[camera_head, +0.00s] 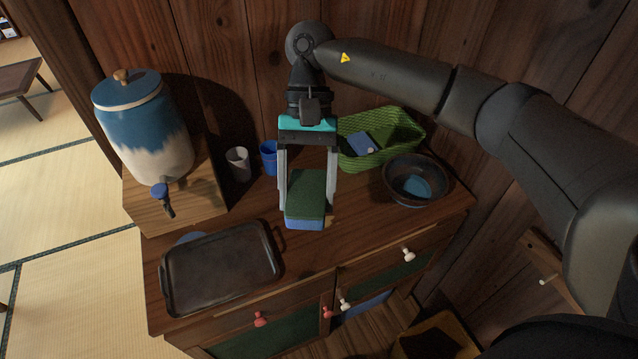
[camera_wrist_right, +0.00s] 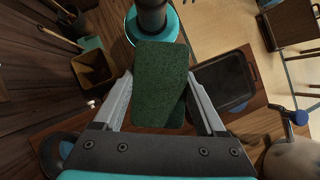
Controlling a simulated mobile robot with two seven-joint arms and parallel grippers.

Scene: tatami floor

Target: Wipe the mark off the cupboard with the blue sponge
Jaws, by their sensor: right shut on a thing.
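My right gripper (camera_head: 308,205) is shut on the blue sponge (camera_head: 305,219), which has a dark green scouring face on top and a blue body below. In the right wrist view the green face of the sponge (camera_wrist_right: 158,80) fills the space between the fingers (camera_wrist_right: 160,105). The sponge is over the front middle of the wooden cupboard top (camera_head: 345,220); I cannot tell whether it touches. I make out no mark on the cupboard; the gripper and sponge hide part of the top. My left gripper is not in view.
A dark tray (camera_head: 220,266) lies front left, by a blue-white dispenser (camera_head: 145,130) on a wooden stand. A white cup (camera_head: 238,164) and a blue cup (camera_head: 269,158) stand behind. A green basket (camera_head: 362,158) and dark bowl (camera_head: 399,192) are at the right.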

